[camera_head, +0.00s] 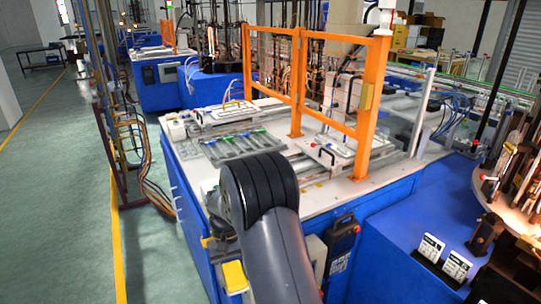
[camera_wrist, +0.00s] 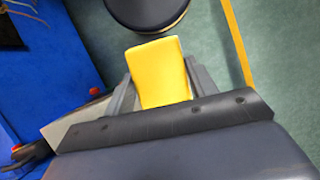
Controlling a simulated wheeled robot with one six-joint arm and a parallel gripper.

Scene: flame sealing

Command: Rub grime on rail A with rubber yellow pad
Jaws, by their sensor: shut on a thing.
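The yellow rubber pad (camera_wrist: 160,72) stands between the two grey fingers of my gripper (camera_wrist: 163,82) in the wrist view. The fingers are shut on its sides, and its upper part sticks out beyond them. A yellow block (camera_head: 234,276) at the lower left of my arm in the head view may be the same pad. Long metal rails (camera_head: 234,125) run along the white worktop (camera_head: 330,198), beyond my arm. I cannot tell which one is rail A, and I make out no grime. In the wrist view the pad is over green floor, with no rail in sight.
An orange guard frame (camera_head: 299,85) stands on the worktop. A tray of slotted parts (camera_head: 236,143) lies left of it. A blue cabinet (camera_head: 184,205) carries the worktop. Green floor (camera_head: 60,190) with a yellow line is free at left. A blue bench (camera_head: 400,235) is at right.

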